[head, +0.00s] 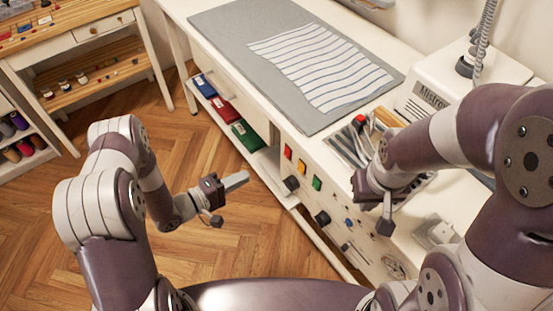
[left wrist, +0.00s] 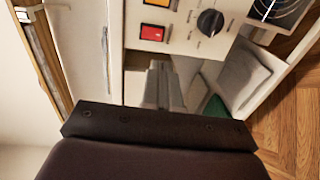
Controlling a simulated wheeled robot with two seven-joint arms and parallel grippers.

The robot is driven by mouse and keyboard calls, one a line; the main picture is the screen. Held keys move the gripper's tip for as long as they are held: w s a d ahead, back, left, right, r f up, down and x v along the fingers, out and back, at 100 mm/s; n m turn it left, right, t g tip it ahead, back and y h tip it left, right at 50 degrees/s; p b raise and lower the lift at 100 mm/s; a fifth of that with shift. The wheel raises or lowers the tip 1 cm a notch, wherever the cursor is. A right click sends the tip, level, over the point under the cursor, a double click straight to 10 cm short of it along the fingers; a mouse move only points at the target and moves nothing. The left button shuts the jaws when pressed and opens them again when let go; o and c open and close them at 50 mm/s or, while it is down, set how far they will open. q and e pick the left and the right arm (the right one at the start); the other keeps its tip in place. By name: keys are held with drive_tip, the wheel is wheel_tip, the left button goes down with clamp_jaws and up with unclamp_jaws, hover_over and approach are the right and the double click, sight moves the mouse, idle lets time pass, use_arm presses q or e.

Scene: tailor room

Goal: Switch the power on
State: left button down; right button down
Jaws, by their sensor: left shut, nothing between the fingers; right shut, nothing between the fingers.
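The white control panel (head: 300,196) is on the front side of the work table. It carries a red button (head: 287,151), an orange button (head: 302,166), a green button (head: 317,183) and black knobs, one of them here (head: 291,183). My left gripper (head: 246,177) is shut and empty, in front of the panel and apart from it. In the left wrist view its fingers (left wrist: 164,85) point toward the panel, with the red button (left wrist: 152,33), part of the orange button (left wrist: 156,3) and a knob (left wrist: 210,22) beyond. My right gripper (head: 388,204) is shut over the table's right side. I cannot tell which control is the power.
A grey mat (head: 225,22) with striped cloth (head: 325,65) lies on the table. A white steam unit (head: 470,75) stands at the back right. Folded red cloth (head: 223,108) and green cloth (head: 246,135) lie on a shelf beside the panel. The floor at left is clear.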

sight(286, 156)
use_arm(q)
drive_tip(key=x, duration=1.2)
drive_tip(key=shift+w+d, duration=0.15)
drive_tip(key=shift+d, duration=0.05)
drive_tip(key=shift+w+d+f, duration=0.1)
